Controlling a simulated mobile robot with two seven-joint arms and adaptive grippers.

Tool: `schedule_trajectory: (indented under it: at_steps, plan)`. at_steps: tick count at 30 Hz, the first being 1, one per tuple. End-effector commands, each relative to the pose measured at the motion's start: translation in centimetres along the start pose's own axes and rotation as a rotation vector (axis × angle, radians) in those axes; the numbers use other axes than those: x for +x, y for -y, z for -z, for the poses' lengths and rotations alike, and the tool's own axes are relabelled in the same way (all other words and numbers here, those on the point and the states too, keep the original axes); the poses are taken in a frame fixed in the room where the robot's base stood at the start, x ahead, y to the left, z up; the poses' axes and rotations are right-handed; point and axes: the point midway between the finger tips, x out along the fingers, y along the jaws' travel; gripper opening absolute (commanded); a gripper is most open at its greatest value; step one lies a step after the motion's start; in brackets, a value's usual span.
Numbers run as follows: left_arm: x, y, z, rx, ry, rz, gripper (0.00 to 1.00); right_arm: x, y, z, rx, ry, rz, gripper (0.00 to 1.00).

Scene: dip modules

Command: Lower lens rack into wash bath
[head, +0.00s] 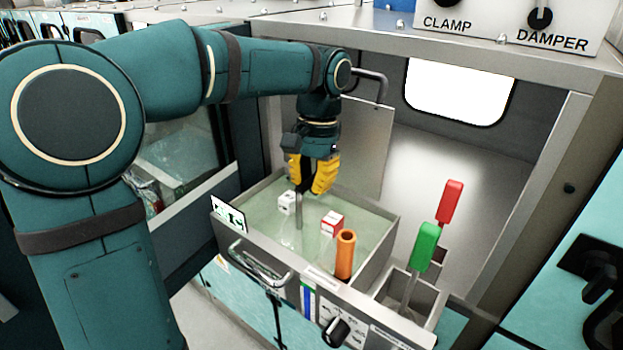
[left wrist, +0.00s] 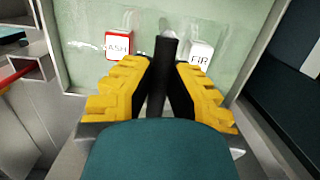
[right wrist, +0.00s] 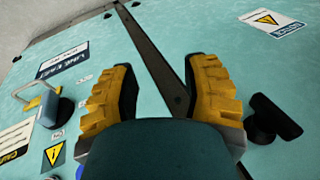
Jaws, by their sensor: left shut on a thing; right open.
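The wash bath (head: 383,243) is a steel tank of pale green liquid below my left gripper in the head view. My left gripper (head: 311,188) points down over the bath, its yellow fingers shut on an upright grey rod (head: 299,213). The rod also shows dark between the fingers in the left wrist view (left wrist: 167,55). Its lower end reaches down to the liquid; I cannot make out a rack form under it. My right gripper (right wrist: 164,75) is open and empty in the right wrist view, facing a turquoise panel.
In the bath are a red-and-white block (head: 332,222), a white block (head: 286,202) and an orange tube (head: 345,255) near the front wall. Green-handled (head: 425,246) and red-handled (head: 450,203) tools stand at the right. A handle (head: 258,266) juts from the front.

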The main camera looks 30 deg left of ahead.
Motion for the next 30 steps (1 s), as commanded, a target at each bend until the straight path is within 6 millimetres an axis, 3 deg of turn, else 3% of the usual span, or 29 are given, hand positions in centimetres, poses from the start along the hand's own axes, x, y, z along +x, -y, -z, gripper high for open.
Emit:
schedule_trajectory:
  at_steps: [1,3,11,16,30]
  plan:
    - [-0.1,0.0,0.0,0.000,-0.001,0.000,0.27,0.0,0.0,0.0,0.000,0.000,0.000,0.47]
    - [-0.1,0.0,0.0,0.000,-0.001,0.000,0.43,0.0,0.0,0.0,0.000,0.000,0.000,0.47]
    - [0.0,0.0,0.0,0.000,0.001,0.000,0.43,0.0,0.0,0.0,0.000,0.000,0.000,0.47]
    - [-1.0,0.0,0.1,0.000,-0.001,0.000,0.43,0.0,0.0,0.0,0.000,0.001,0.000,0.47]
    - [-9.7,0.0,0.1,0.000,-0.004,0.000,0.43,0.0,0.0,0.0,0.000,0.000,0.000,0.47]
